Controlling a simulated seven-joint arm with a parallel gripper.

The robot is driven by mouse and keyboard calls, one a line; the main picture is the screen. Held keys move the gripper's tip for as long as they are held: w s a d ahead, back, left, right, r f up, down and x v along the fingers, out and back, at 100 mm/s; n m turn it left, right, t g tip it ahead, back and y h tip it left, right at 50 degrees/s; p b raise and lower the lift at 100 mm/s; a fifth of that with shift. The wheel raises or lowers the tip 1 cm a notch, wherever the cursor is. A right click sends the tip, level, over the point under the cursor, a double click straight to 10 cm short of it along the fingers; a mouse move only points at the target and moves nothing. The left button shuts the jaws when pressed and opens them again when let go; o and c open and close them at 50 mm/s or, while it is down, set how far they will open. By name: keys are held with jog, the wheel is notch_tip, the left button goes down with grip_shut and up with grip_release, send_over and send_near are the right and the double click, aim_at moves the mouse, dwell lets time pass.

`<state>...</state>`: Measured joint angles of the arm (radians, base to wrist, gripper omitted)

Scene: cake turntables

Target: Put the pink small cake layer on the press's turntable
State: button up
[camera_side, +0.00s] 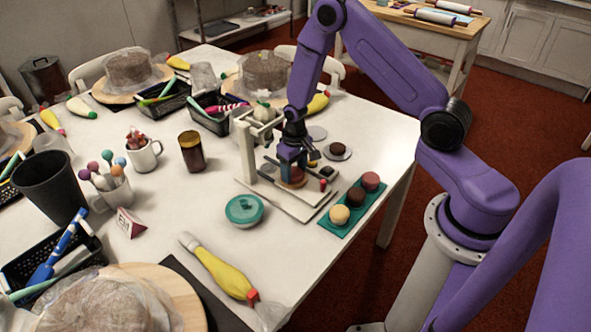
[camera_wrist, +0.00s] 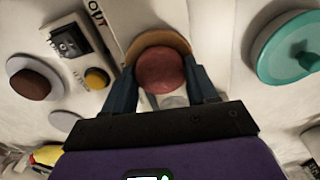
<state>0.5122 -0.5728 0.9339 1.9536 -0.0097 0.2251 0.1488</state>
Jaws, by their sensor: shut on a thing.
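My gripper (camera_side: 291,162) is shut on the pink small cake layer (camera_side: 294,176), inside the press (camera_side: 247,152). In the wrist view the layer (camera_wrist: 160,71) sits between the two fingers, a reddish-pink round disc. The press's turntable (camera_wrist: 179,39) shows as a tan round disc around the far side of the layer. The layer is over the turntable, slightly off its middle in that view. I cannot tell whether it touches the turntable. In the side view my fingers and the layer hide most of the turntable.
A teal tray (camera_side: 327,223) with yellow, brown and reddish layers lies right of the press. A brown layer (camera_side: 338,149) sits on a small plate behind. A teal-lidded bowl (camera_side: 244,210) stands in front. A yellow button (camera_wrist: 96,78) and black switch (camera_wrist: 70,39) are near the turntable.

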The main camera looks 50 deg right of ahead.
aim_at(295, 173)
jog(key=shift+s+f, duration=0.7)
jog(key=o, duration=1.1)
jog(key=shift+c, duration=0.2)
jog(key=shift+o, duration=0.5)
notch_tip(295, 173, up, 18)
jog(key=w, duration=0.1)
jog(key=s+a+r+n, duration=0.6)
jog(key=s+a, duration=0.4)
jog(key=s, duration=0.2)
jog(key=s+r+n, duration=0.2)
jog(key=s+n, duration=0.5)
jog(key=s, duration=1)
jog(key=shift+s+r+n, duration=0.25)
jog(key=shift+s+n, duration=0.05)
jog(key=shift+s, duration=0.05)
